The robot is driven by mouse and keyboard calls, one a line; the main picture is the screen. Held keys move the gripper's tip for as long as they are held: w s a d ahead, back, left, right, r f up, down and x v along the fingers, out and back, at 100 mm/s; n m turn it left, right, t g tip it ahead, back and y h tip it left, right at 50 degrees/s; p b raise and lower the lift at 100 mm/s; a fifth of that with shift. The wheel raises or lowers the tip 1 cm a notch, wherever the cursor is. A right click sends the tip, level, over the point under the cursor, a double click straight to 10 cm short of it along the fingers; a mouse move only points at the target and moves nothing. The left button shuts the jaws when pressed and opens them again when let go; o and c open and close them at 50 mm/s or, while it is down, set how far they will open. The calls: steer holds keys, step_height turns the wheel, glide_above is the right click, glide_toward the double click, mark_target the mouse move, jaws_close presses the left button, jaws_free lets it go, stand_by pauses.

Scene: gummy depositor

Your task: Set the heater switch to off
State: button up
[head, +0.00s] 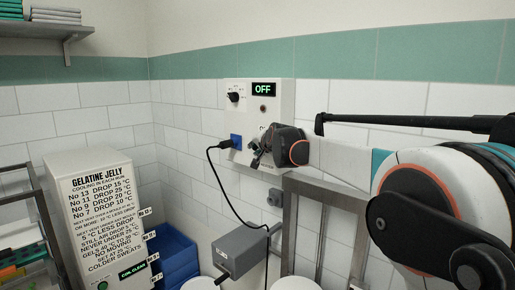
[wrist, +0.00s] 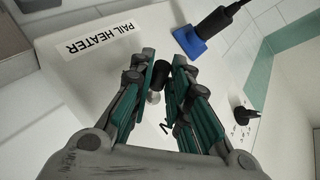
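The control box (head: 287,106) on the tiled wall has a lit display (head: 263,89) reading OFF. In the wrist view, the heater switch (wrist: 160,75) is a black-tipped lever on a small pale base, near an upside-down PAIL HEATER label (wrist: 102,36). Its tip points toward the label side, away from a partly hidden letter N. My gripper (wrist: 163,72) has its fingers apart, one on each side of the lever; I cannot tell whether they touch it. In the head view, my gripper (head: 258,155) is at the box's lower part and hides the switch.
A blue socket with a black plug (head: 226,143) sits left of my gripper, its cable hanging down. A black knob (head: 233,97) is above it. A grey box (head: 240,250) and metal frame (head: 290,215) stand below. A gelatine jelly sign (head: 97,215) is at left.

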steer(key=shift+o, duration=1.3)
steer(key=v, duration=1.2)
steer(key=s+d+f+n+g+h+b, duration=0.1)
steer(key=s+d+f+b, duration=0.6)
steer(key=s+f, duration=0.8)
steer(key=s+d+f+n+g+h+b, duration=0.2)
steer(key=s+d+f+b, duration=0.5)
steer(key=s+f, duration=0.8)
steer(key=s+d+f+n+g+h+b, duration=0.1)
steer(key=s+d+f+n+g+b, duration=0.2)
steer(key=s+d+f+b, duration=0.4)
steer(key=s+f, duration=0.8)
steer(key=f, duration=0.1)
steer(key=shift+d+f+n+h+b, duration=0.2)
steer(key=shift+d+n+h+b, duration=0.1)
steer(key=shift+d+h+b, duration=0.1)
